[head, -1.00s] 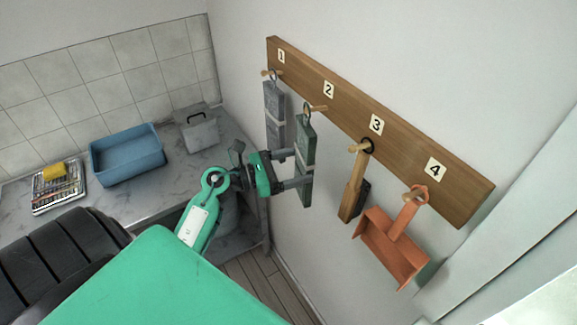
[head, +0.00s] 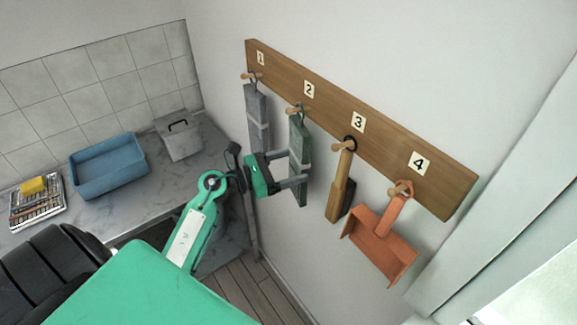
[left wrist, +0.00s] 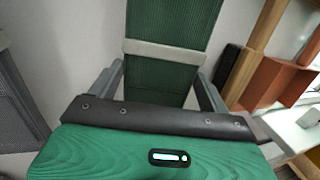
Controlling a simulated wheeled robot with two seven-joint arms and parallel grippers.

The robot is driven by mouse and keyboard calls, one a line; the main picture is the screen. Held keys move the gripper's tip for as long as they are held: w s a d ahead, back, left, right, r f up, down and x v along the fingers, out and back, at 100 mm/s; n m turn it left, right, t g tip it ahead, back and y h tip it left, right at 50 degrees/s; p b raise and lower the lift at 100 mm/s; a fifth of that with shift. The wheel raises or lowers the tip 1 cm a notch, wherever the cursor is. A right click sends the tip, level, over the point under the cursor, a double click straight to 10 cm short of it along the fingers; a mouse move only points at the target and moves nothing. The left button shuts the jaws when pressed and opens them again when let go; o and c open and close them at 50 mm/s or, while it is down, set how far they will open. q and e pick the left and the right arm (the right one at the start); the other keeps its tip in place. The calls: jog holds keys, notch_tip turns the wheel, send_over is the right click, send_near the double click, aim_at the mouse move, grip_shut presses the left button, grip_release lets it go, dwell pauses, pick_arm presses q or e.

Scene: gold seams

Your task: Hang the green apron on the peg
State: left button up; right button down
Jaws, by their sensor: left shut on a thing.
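The green apron (head: 299,145) is a folded, narrow green piece with a grey band, hanging upright under peg 2 (head: 293,109) of the wooden rack (head: 384,143). Its ring is at the peg; whether the peg bears it I cannot tell. My left gripper (head: 302,171) is shut on the apron at mid-height, one finger on each side. In the left wrist view the apron (left wrist: 170,72) stands between the fingers, its grey band across it. My right gripper is not in view.
A grey folded piece (head: 256,115) hangs on peg 1, a wooden-handled brush (head: 340,185) on peg 3, and an orange dustpan (head: 381,240) on peg 4. The counter at left holds a blue bin (head: 108,168), a grey box (head: 180,138) and a tray with a yellow sponge (head: 34,185).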

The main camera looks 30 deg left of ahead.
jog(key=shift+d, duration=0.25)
pick_arm(q)
jog(key=o, duration=1.2)
jog(key=shift+s+a+f+b, duration=0.2)
jog(key=shift+s+a+b, duration=0.15)
jog(key=shift+s+b, duration=0.05)
jog(key=b+v, duration=0.2)
jog(key=v, duration=0.2)
jog(key=b+v, duration=0.2)
jog(key=v, duration=0.2)
jog(key=b+v, duration=0.1)
jog(key=v, duration=0.3)
jog(key=shift+s+a+r+b, duration=0.15)
jog(key=shift+s+r+b, duration=0.15)
jog(key=shift+s+b, duration=0.1)
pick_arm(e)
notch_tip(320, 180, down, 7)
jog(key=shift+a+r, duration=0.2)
pick_arm(q)
jog(key=shift+w, duration=0.1)
